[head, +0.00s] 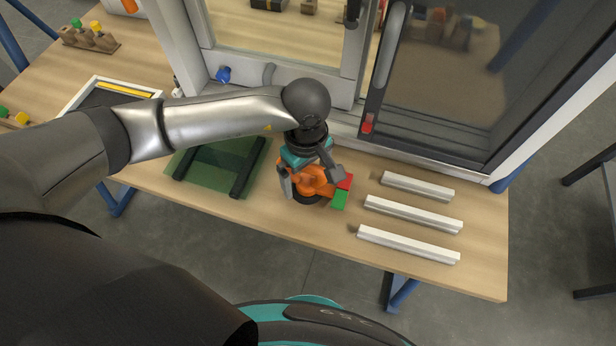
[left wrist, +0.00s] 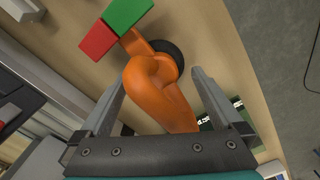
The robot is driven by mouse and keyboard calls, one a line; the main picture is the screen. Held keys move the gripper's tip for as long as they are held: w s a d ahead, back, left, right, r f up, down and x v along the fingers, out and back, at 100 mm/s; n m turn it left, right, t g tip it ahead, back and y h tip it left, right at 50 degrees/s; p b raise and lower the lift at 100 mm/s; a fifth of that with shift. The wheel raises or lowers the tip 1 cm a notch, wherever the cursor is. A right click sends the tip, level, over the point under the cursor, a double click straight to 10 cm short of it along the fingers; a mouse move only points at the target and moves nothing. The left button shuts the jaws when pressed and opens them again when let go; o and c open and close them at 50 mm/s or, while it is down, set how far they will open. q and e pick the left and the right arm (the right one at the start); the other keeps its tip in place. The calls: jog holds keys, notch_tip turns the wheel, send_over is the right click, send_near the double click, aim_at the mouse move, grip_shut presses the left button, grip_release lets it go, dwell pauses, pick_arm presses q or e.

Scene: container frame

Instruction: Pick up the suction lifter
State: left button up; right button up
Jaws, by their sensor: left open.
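The suction lifter (head: 316,180) has an orange handle and dark round pads, and it stands on the wooden table. My left gripper (head: 313,181) is over it, pointing down. In the left wrist view the lifter's orange handle (left wrist: 156,88) lies between the two fingers of my left gripper (left wrist: 158,85), with a gap on each side. The fingers are open. A black suction pad (left wrist: 172,58) shows beyond the handle. The far end of the handle is hidden by the gripper's base. My right gripper is not in view.
A red block (head: 346,181) and a green block (head: 339,200) touch or nearly touch the lifter. Several white bars (head: 410,214) lie to the right. A green glass pane with dark strips (head: 216,167) lies to the left. A framed window (head: 450,80) stands behind.

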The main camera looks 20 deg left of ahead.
pick_arm(q)
jog(key=shift+f, duration=0.9)
jog(key=shift+c, duration=0.2)
jog(key=shift+r, duration=0.1)
jog(key=c, duration=1.5)
